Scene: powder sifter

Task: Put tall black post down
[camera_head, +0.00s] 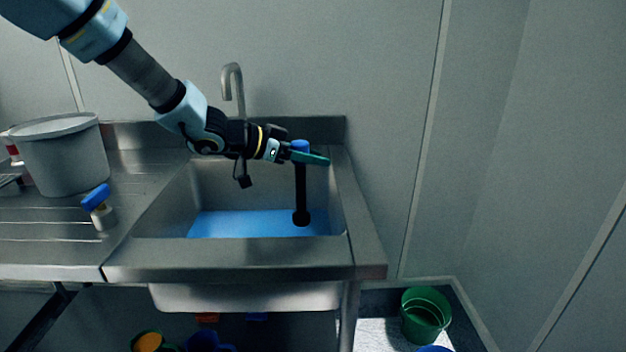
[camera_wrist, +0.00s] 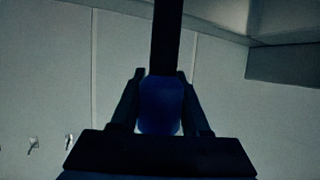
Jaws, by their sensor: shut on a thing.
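The tall black post (camera_head: 301,190) has a blue top and hangs upright over the right part of the sink (camera_head: 349,243). Its lower end, a wider black knob, shows in front of the blue area in the basin. I cannot tell whether it touches anything. My gripper (camera_head: 306,156) is shut on the post near its blue top. In the wrist view, the black post (camera_wrist: 166,38) and its blue part (camera_wrist: 160,105) show between my two fingers (camera_wrist: 160,100).
A faucet (camera_head: 233,80) rises behind the sink. A grey bucket (camera_head: 62,158) and a small blue-topped item (camera_head: 97,203) stand on the left counter. A green bucket (camera_head: 425,314) stands low at the right. A wall closes off the right side.

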